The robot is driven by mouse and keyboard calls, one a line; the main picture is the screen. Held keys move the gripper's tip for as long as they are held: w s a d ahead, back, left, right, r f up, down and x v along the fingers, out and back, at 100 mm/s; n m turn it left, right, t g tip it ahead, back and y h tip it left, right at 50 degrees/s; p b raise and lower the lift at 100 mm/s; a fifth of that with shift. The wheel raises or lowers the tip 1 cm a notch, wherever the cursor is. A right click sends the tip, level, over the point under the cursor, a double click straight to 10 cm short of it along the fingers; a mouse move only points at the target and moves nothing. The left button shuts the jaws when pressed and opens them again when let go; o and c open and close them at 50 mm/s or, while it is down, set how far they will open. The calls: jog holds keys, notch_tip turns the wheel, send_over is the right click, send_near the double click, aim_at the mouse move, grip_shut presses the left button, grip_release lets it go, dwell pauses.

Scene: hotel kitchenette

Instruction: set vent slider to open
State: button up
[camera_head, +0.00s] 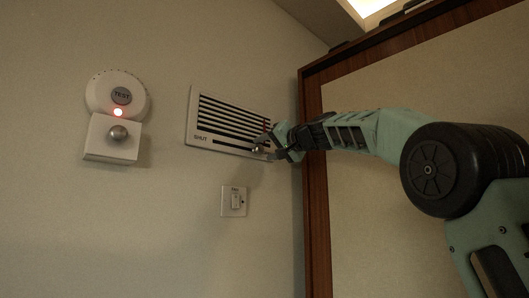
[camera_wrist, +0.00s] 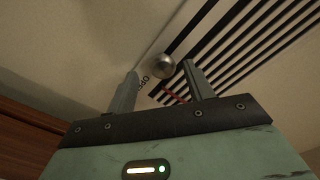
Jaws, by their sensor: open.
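The wall vent (camera_head: 192,118) is a pale plate with dark slats. Below the slats a dark slot runs right from the word SHUT. The round metal slider knob (camera_head: 257,148) is at the right part of this slot, far from SHUT. In the wrist view the knob (camera_wrist: 162,67) sits beside partly hidden lettering that looks like OPEN, with the dark slot running away to the upper right. My gripper (camera_head: 272,148) is open at the vent's lower right corner. In the wrist view its fingertips (camera_wrist: 160,74) stand either side of the knob; contact cannot be told.
A round white alarm (camera_head: 103,92) with a TEST button and lit red light is at left, above a white box with a knob (camera_head: 118,132). A small switch plate (camera_head: 234,201) is below the vent. A brown wooden frame (camera_head: 316,200) stands close right of the vent.

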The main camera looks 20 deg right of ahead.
jog(key=b+v, duration=0.6)
jog(key=v, duration=0.9)
jog(key=shift+s, duration=0.4)
jog(key=shift+w, duration=0.1)
jog(key=w+a+f+n+g+y, duration=0.1)
jog(key=w+a+f+g, duration=0.15)
jog(key=a+f, duration=0.55)
jog(key=w+a+f+g, duration=0.1)
jog(key=a+f+g, duration=0.25)
jog(key=f, duration=0.75)
jog(key=s+a+f+n+g, duration=0.1)
jog(key=s+a+f+g, duration=0.1)
jog(key=a+f, duration=0.45)
jog(key=s+a+f+n+g, duration=0.2)
jog(key=a+f, duration=0.1)
jog(key=f, duration=0.6)
jog(key=s+a+f+n+g+h, duration=0.15)
jog(key=s+a+f, duration=0.25)
jog(key=s+f, duration=0.45)
jog(key=s+a+f+n+g+h, duration=0.1)
jog(key=s+a+f+n+g, duration=0.15)
jog(key=s+f, duration=0.6)
jog(key=s+d+f+n+g+h, duration=0.3)
jog(key=s+f+n, duration=0.1)
jog(key=s+f, duration=0.8)
jog(key=shift+s+f, duration=0.2)
jog(key=shift+s, duration=0.15)
